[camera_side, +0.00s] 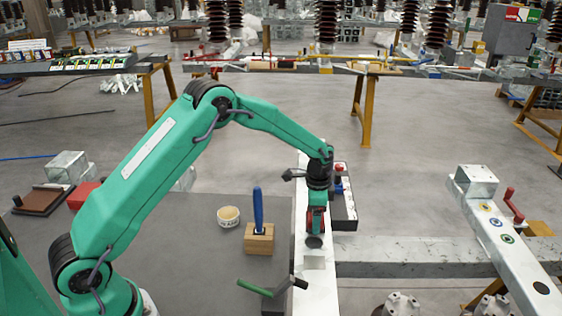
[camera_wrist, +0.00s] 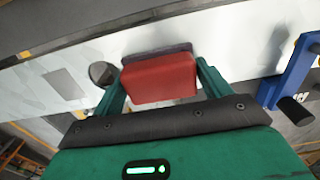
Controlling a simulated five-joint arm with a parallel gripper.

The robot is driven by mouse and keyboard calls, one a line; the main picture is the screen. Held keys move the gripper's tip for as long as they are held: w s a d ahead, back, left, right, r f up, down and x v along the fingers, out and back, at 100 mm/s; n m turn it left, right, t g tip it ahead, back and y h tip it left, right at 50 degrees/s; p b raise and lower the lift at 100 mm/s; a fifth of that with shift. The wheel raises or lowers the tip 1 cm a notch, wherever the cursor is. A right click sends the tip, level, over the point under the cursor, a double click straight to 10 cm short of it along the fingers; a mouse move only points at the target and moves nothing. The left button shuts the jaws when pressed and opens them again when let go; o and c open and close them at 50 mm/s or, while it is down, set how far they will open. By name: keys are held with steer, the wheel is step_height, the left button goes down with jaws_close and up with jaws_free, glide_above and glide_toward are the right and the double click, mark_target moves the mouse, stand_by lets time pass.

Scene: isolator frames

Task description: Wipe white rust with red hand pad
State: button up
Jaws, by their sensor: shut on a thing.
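My gripper (camera_side: 316,222) is shut on the red hand pad (camera_wrist: 160,78), which sits between the two green fingers in the wrist view. Only a little red of the pad (camera_side: 312,216) shows in the side view. The pad's dark underside faces the white metal bar (camera_side: 316,294); I cannot tell whether it touches. The bar (camera_wrist: 225,40) also crosses the wrist view. A greyish rectangular patch (camera_wrist: 64,84) lies on it, left of the pad; it shows just below the gripper in the side view (camera_side: 314,263). I cannot tell for sure which marks are white rust.
A dark tray (camera_side: 344,225) lies right of the bar. On the grey bench (camera_side: 200,270) left of it are a wooden block (camera_side: 259,245) holding a blue-handled tool, a round tin (camera_side: 228,222) and a green-handled tool (camera_side: 254,288).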

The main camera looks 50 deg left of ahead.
mark_target(326, 223)
steer(key=shift+w+d, duration=1.05)
steer(key=shift+d, duration=0.05)
steer(key=shift+s+a, duration=1.5)
steer(key=shift+r, duration=4.1)
